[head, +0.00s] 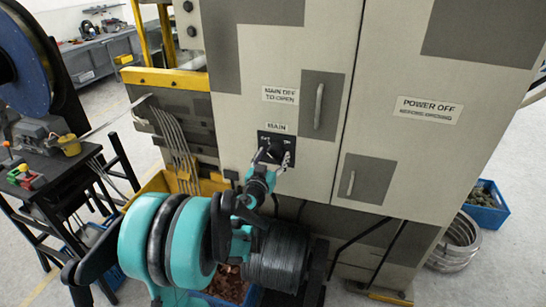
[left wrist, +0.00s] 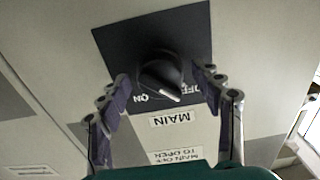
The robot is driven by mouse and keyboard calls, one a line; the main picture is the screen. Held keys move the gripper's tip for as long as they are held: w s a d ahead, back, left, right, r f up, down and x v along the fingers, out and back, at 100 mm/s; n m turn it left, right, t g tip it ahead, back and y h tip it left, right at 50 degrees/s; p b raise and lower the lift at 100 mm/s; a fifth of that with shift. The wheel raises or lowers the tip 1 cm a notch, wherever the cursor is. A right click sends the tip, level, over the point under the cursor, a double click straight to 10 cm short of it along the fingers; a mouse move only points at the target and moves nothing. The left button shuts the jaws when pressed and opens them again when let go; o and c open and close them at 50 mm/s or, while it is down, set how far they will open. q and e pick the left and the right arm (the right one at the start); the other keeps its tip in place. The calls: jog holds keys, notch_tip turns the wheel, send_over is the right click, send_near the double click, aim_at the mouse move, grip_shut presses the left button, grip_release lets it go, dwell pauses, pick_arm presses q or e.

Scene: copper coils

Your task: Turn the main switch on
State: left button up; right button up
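The main switch (left wrist: 163,70) is a black round knob with a raised grip and a white pointer mark, on a dark plate on the cabinet front. In the left wrist view the picture is upside down, and the pointer mark lies between the OFF and ON words. The dark plate (head: 264,138) also shows in the head view, under a MAIN label. My left gripper (left wrist: 163,78) is open, with one finger on each side of the knob and small gaps visible. In the head view my left gripper (head: 275,160) hides part of the knob. My right gripper is not in view.
The grey cabinet (head: 395,60) has two handles, one (head: 319,106) close to the switch's right. A yellow bin (head: 165,184) and cables stand left. A dark coil (head: 280,257) is below my arm. A blue crate (head: 486,214) stands on the floor right.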

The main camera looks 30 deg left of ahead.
pick_arm(q)
jog(key=c, duration=0.9)
jog(key=shift+m, duration=0.3)
jog(key=m+b, duration=0.1)
jog(key=m, duration=0.2)
jog(key=shift+m, duration=0.3)
jog(key=m+b, duration=0.1)
jog(key=m, duration=0.3)
jog(key=shift+m, duration=0.3)
jog(key=m, duration=0.4)
jog(key=shift+b, duration=0.3)
jog(key=shift+m, duration=2.5)
